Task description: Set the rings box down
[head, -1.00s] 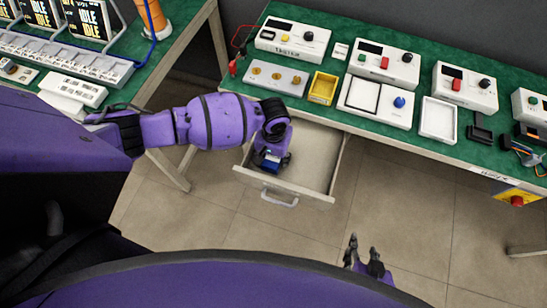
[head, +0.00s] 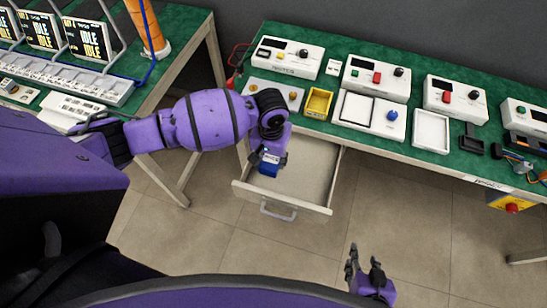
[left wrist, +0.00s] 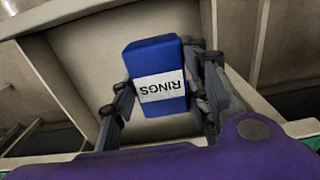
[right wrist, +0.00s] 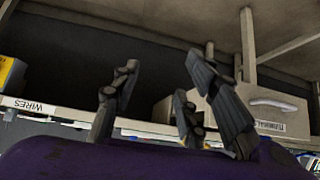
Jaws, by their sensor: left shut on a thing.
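The rings box is a small blue box with a white label reading RINGS; it shows in the left wrist view (left wrist: 155,60) and in the head view (head: 269,170). My left gripper (head: 272,160) is shut on it, with fingers on both sides of the box (left wrist: 160,100). They are over the open drawer (head: 310,190) under the green-topped bench. Whether the box touches the drawer floor I cannot tell. My right gripper (head: 364,262) is empty, with its fingers apart, away from the bench; its spread fingers also show in the right wrist view (right wrist: 170,95).
The green bench top (head: 420,160) carries several white test units, a yellow tray (head: 318,102) and a white tray (head: 431,131). A second bench with a keyboard-like rack (head: 60,80) stands at left. The drawer's right part is bare.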

